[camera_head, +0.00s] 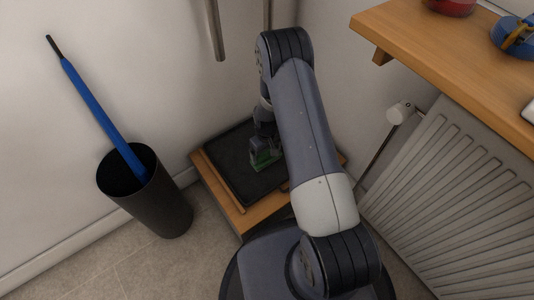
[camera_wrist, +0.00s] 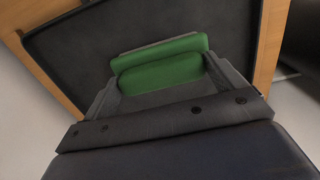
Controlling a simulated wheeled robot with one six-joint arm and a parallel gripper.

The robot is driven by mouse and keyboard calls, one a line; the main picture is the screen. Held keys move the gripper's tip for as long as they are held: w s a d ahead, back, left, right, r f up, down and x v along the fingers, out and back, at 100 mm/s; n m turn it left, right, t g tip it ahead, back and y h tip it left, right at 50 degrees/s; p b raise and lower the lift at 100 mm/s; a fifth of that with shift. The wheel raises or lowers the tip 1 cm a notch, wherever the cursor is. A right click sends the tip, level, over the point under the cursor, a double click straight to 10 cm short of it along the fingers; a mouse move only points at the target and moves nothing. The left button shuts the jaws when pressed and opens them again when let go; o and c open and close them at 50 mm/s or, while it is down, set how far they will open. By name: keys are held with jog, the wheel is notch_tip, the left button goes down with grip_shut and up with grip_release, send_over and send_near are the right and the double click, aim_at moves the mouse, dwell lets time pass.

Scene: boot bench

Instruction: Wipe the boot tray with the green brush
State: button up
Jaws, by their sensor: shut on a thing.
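The black boot tray (camera_head: 228,159) lies on the low wooden bench in the corner. It also fills the upper part of the wrist view (camera_wrist: 80,55). My gripper (camera_head: 263,152) is over the tray, shut on the green brush (camera_wrist: 160,68). The green brush also shows in the head view (camera_head: 264,160), low over the tray's middle. I cannot tell whether its underside touches the tray. My arm hides the right part of the tray in the head view.
A dark bin (camera_head: 160,205) with a blue umbrella (camera_head: 102,118) in it stands left of the wooden bench (camera_head: 238,215). A radiator (camera_head: 455,190) and a wooden shelf (camera_head: 440,45) holding several things are on the right. Walls close in behind the bench.

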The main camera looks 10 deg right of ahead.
jog(key=shift+r+p, duration=0.5)
jog(key=shift+r, duration=0.8)
